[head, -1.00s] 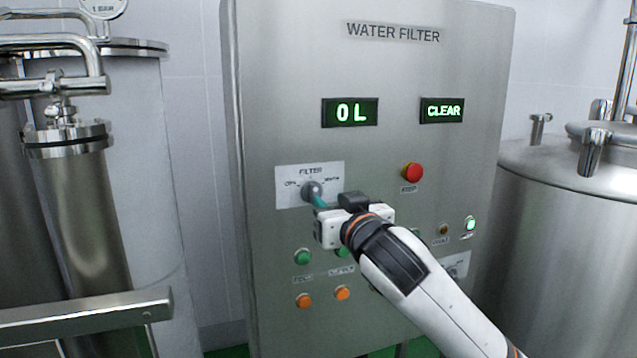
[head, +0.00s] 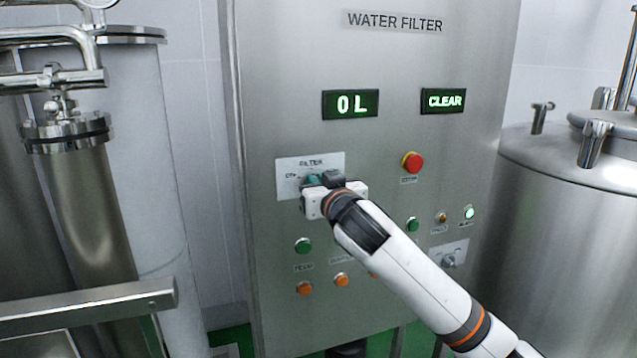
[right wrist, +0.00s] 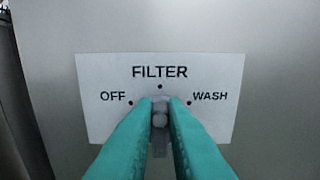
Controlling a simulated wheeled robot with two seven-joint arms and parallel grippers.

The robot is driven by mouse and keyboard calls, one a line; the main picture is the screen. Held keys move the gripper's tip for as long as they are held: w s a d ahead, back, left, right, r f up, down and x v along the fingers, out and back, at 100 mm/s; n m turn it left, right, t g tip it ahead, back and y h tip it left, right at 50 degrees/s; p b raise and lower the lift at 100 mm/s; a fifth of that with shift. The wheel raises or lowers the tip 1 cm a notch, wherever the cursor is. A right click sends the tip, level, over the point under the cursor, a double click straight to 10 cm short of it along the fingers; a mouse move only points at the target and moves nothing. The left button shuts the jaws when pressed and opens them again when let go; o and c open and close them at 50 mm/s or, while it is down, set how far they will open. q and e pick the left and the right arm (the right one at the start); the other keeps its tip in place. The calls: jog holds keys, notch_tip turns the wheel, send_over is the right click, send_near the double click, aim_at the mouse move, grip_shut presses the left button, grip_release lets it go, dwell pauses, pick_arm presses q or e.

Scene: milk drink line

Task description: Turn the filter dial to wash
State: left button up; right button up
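The filter dial (right wrist: 160,120) is a small grey knob on a white label plate (right wrist: 105,75) marked FILTER, with OFF at the left and WASH at the right. Its grip looks upright, in line with the dot at the top middle. My right gripper (head: 312,181) is at the dial; in the right wrist view its two teal fingers (right wrist: 160,104) lie close along both sides of the knob and appear shut on it. In the head view the gripper hides most of the dial and the WASH word. My left gripper is not in view.
The steel WATER FILTER panel (head: 270,60) shows 0 L (head: 350,104) and CLEAR (head: 443,101). A red stop button (head: 413,162) sits right of the dial. Green (head: 303,245) and orange (head: 304,288) buttons lie below. Steel tanks stand on both sides.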

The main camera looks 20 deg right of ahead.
grip_shut()
jog(key=shift+f, duration=0.1)
jog(key=shift+d+f+m+b, duration=0.15)
jog(key=shift+d+m, duration=0.1)
jog(key=shift+m, duration=1.75)
jog(key=shift+d+f+m+b, duration=0.1)
jog(key=shift+d+m+b, duration=0.15)
jog(key=shift+m, duration=1.75)
jog(key=shift+d+f+m+b, duration=0.1)
jog(key=shift+d+m, duration=0.15)
jog(key=shift+m, duration=1.75)
jog(key=o, duration=0.7)
grip_release()
jog(key=shift+c, duration=0.2)
